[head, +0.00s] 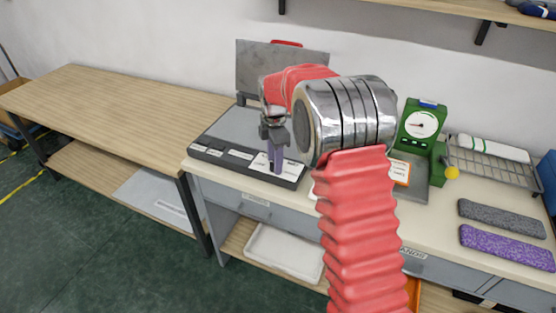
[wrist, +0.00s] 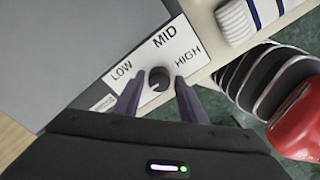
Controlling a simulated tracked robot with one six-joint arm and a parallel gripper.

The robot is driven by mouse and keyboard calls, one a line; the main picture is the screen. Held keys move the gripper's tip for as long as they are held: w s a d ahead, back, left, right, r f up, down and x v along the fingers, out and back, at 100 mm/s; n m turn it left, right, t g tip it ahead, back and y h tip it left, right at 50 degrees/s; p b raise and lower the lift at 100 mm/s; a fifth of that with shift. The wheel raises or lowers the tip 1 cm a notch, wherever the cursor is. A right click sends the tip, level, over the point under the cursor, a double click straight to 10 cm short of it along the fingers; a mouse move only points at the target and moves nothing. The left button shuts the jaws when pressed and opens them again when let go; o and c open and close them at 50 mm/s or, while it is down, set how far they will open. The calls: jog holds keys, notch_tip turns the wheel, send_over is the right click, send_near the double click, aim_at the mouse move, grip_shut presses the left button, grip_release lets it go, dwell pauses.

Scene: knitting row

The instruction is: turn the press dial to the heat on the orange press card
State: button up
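The press (head: 228,125) stands on the bench with its lid raised behind. The press dial (wrist: 159,78) is a small dark round knob on a white plate (wrist: 128,62) marked LOW, MID and HIGH. I cannot tell for sure which way its faint mark points. In the wrist view my gripper (wrist: 160,82) is open, with one purple finger on each side of the dial; contact is unclear. In the head view my gripper (head: 277,168) points down at the press's front edge and hides the dial. An orange-edged card (head: 400,172) is partly behind my arm, its text unreadable.
A wire rack (head: 495,172), a grey knit piece (head: 501,219) and a purple knit piece (head: 507,248) lie farther right. The wooden table (head: 95,105) at left is clear on top.

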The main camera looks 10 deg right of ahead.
jog(key=c, duration=0.7)
jog(key=shift+d, duration=0.35)
jog(key=shift+c, duration=0.3)
jog(key=shift+a, duration=0.35)
